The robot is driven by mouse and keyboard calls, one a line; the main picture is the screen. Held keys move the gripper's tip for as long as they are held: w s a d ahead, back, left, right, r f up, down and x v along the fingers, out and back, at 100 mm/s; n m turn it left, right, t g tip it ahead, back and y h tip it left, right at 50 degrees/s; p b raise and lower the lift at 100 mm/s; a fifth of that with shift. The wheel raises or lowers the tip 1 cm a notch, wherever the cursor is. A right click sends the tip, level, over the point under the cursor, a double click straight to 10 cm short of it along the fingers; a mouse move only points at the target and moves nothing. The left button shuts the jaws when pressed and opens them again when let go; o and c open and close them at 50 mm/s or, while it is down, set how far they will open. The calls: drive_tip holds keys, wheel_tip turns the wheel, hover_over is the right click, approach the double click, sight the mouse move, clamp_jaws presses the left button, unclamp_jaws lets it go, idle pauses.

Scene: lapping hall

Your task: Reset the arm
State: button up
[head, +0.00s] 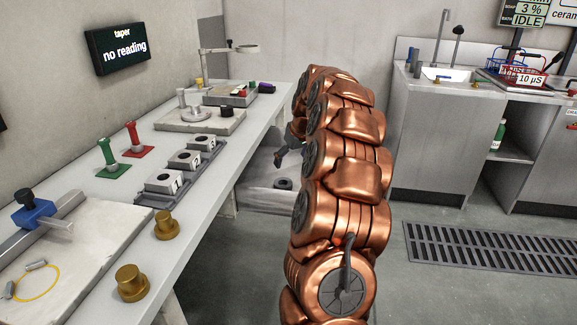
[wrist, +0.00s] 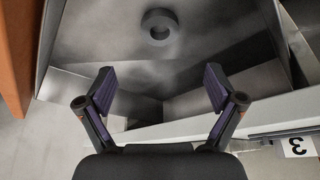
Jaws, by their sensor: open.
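My copper-coloured arm rises in the middle of the head view and bends over at the top. My gripper (wrist: 160,82) is open, with its two dark fingers wide apart and nothing between them. In the head view the gripper (head: 279,158) shows partly behind the arm, beside the bench's right edge. It is over a grey metal bin (wrist: 90,30) on the floor side. A dark ring (wrist: 160,24) lies in the bin, beyond the fingertips and apart from them. The ring also shows in the head view (head: 283,184).
The long bench (head: 200,225) on the left holds green (head: 113,165) and red (head: 137,148) stands, numbered blocks (head: 184,160) and brass knobs (head: 132,283). A sink cabinet (head: 430,135) stands at the back right. The floor by the drain grate (head: 480,248) is clear.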

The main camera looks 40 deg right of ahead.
drive_tip(key=shift+r, duration=0.2)
idle(0.4)
drive_tip(key=s+a+r+n+g+y+p, duration=0.1)
drive_tip(key=s+a+r+p, duration=0.3)
drive_tip(key=a, duration=0.6)
drive_tip(key=s+a+r+g+p, duration=0.1)
drive_tip(key=s+a+r+p, duration=0.1)
drive_tip(key=a+r+p, duration=0.55)
drive_tip(key=s+a+r+n+g+y+p, duration=0.1)
drive_tip(key=s+a+r, duration=0.25)
drive_tip(key=a, duration=0.75)
drive_tip(key=s+a+r+g+p, duration=0.1)
drive_tip(key=s+a+p, duration=0.3)
drive_tip(key=s, duration=0.5)
drive_tip(key=s+a+r+g+p, duration=0.1)
drive_tip(key=s+a+r+p, duration=0.3)
drive_tip(key=s, duration=0.4)
drive_tip(key=s+a+r+g+h+p, duration=0.1)
drive_tip(key=s+a+p, duration=0.3)
drive_tip(key=s, duration=0.5)
drive_tip(key=shift+s+a+r+p, duration=0.3)
drive_tip(key=shift+r+p, duration=0.6)
drive_tip(key=shift+p, duration=0.2)
